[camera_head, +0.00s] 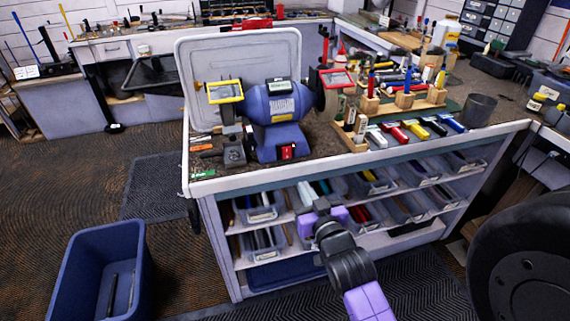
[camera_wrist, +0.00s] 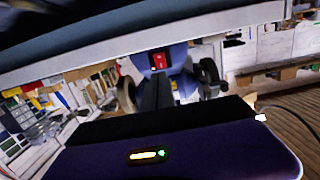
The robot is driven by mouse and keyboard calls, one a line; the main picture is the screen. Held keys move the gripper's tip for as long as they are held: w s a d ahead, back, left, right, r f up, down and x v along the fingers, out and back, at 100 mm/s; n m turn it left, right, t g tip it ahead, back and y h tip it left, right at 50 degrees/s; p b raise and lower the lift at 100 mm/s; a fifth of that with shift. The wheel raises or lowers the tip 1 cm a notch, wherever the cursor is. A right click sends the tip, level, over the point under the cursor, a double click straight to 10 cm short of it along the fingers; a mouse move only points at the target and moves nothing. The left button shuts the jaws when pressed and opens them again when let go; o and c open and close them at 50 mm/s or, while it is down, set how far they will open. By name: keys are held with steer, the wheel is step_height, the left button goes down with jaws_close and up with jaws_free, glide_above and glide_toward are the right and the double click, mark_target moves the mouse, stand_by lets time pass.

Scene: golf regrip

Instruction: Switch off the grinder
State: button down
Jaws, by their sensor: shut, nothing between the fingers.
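The blue bench grinder (camera_head: 277,108) stands on the workbench top, with a yellow-framed shield on its left and a red-framed shield on its right. Its red switch (camera_head: 287,152) is on the front of the base; the switch position is too small to tell. The switch also shows in the wrist view (camera_wrist: 159,61), beyond the bench edge. My gripper (camera_head: 318,207) is shut and empty, in front of the bench shelves, below the bench top and apart from the switch. In the wrist view its dark fingers (camera_wrist: 160,92) point towards the grinder.
The workbench edge (camera_head: 350,168) lies between my gripper and the grinder. Bins of grips (camera_head: 262,207) fill the shelves below. Wooden racks and coloured grips (camera_head: 413,131) stand right of the grinder. A blue bin (camera_head: 70,275) is on the floor at left.

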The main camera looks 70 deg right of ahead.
steer(key=p, duration=0.3)
glide_toward(287, 157)
steer(key=x, duration=0.6)
steer(key=shift+w+d+r, duration=0.1)
steer(key=shift+w+d, duration=0.1)
steer(key=shift+d, duration=0.2)
